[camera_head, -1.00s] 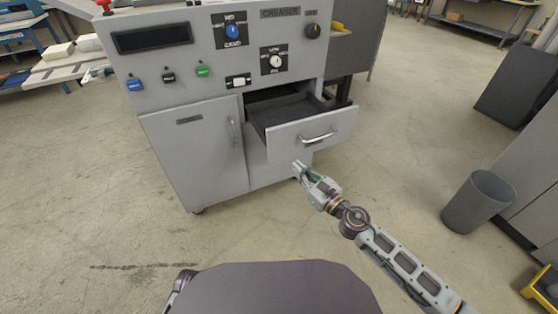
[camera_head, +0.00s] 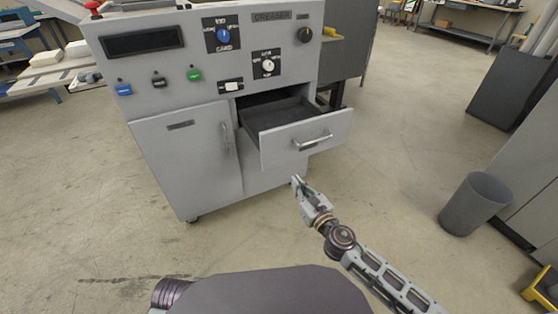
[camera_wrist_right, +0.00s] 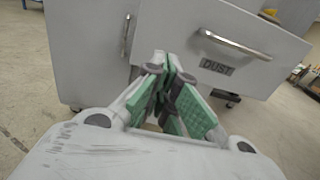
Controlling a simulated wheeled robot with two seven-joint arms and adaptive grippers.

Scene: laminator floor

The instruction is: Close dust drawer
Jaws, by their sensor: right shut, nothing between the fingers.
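The dust drawer (camera_head: 290,146) sticks out of the right side of the grey creaser cabinet, pulled open, and its dark inside shows from above. Its front has a silver bar handle (camera_head: 313,142). In the right wrist view the drawer front (camera_wrist_right: 262,62) fills the upper right, with a "DUST" label below the handle (camera_wrist_right: 234,44). My right gripper (camera_head: 297,180) is shut and empty, just below and in front of the drawer front. In the right wrist view its green-padded fingertips (camera_wrist_right: 170,62) meet near the drawer's lower left edge; I cannot tell whether they touch it. My left gripper is out of view.
The creaser cabinet (camera_head: 190,165) has a closed left door with an upright handle. A grey bin (camera_head: 474,204) stands on the floor at right, near a grey machine. The floor between the cabinet and the bin is clear.

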